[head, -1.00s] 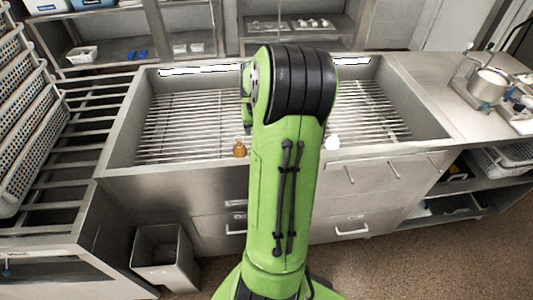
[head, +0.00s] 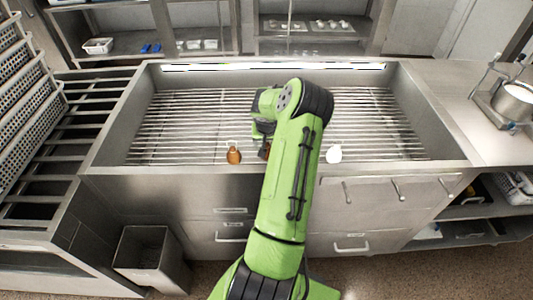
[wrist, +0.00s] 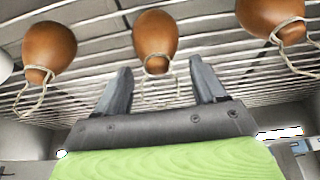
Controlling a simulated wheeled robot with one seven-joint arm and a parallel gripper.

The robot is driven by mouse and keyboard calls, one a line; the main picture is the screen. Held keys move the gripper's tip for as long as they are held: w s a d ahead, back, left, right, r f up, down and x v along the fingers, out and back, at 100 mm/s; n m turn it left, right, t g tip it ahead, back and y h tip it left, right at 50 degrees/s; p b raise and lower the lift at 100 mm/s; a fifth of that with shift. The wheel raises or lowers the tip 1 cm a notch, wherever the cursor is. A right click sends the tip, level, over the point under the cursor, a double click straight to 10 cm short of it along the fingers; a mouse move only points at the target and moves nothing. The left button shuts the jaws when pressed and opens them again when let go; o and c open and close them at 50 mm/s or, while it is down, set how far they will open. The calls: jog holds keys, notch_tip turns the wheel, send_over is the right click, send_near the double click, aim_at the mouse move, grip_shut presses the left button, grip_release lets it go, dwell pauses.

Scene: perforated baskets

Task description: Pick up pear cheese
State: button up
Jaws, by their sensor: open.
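Three brown, pear-shaped cheeses with pale string loops show in the wrist view: one at left (wrist: 49,46), one in the middle (wrist: 155,36) and one at right (wrist: 268,14). My gripper (wrist: 160,68) is open and empty, its two fingers pointing towards the middle cheese, which is beyond the tips and roughly in line with the gap. In the head view one brown cheese (head: 234,155) stands at the front of the slatted sink, left of my arm. Another brown bit (head: 266,152) shows beside my arm, mostly hidden. My fingers are hard to make out there.
A white, similarly shaped item (head: 334,154) stands right of my arm. The steel sink (head: 450,140) has a raised front edge and a mostly bare slatted floor. Perforated baskets (head: 25,100) stack at left; a pot (head: 514,100) stands at right. A bin (head: 146,255) stands below.

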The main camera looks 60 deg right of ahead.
jog(key=shift+d+f, duration=0.1)
jog(key=shift+f, duration=0.15)
jog(key=shift+r, duration=0.1)
jog(key=shift+c, duration=0.3)
grip_shut()
